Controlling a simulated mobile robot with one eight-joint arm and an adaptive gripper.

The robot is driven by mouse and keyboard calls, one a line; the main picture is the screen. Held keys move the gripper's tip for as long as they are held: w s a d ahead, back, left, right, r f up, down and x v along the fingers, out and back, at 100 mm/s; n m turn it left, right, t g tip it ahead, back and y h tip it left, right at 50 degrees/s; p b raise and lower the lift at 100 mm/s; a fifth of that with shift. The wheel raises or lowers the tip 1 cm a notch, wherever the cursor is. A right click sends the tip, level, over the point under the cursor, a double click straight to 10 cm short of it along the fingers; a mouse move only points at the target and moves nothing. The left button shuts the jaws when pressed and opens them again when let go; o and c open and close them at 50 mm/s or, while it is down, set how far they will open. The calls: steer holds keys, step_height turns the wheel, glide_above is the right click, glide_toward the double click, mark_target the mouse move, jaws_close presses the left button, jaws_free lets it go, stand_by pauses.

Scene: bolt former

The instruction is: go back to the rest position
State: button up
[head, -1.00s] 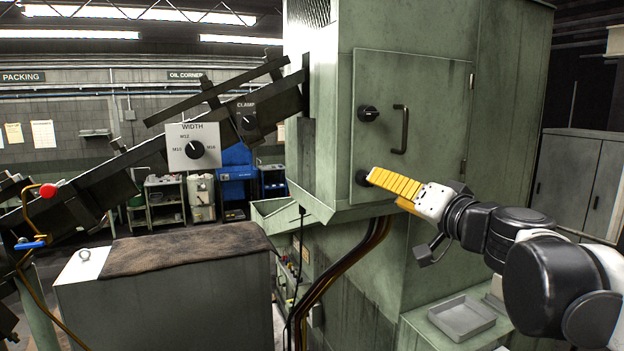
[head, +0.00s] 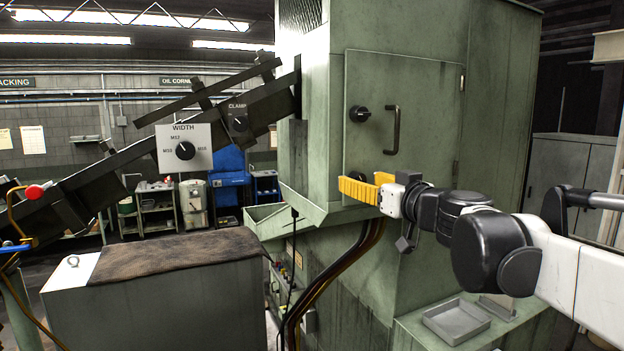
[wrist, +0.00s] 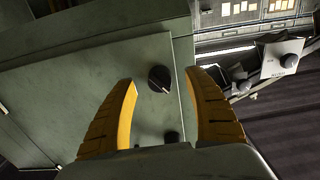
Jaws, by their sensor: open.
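My gripper (head: 366,184) has yellow fingers and is in front of the green machine's door (head: 420,120), below the door's black knob (head: 360,115) and handle (head: 392,130). In the wrist view my gripper (wrist: 162,100) is open, with nothing between its fingers. The upper black knob (wrist: 159,78) shows beyond the fingertips, and a second dark knob (wrist: 171,137) is lower, partly cut off by the gripper body. In the head view that lower knob is hidden behind my gripper. My arm reaches in from the right.
A WIDTH dial plate (head: 184,149) and a CLAMP dial (head: 238,124) sit on the sloping chute at left. A grey cabinet with a brown mat (head: 175,252) stands in front. A grey tray (head: 456,321) lies on a ledge below my arm. Cables hang beneath the machine.

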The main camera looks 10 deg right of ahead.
jaws_close()
steer(key=shift+s, duration=0.15)
steer(key=m, duration=0.7)
steer(key=shift+m, duration=0.4)
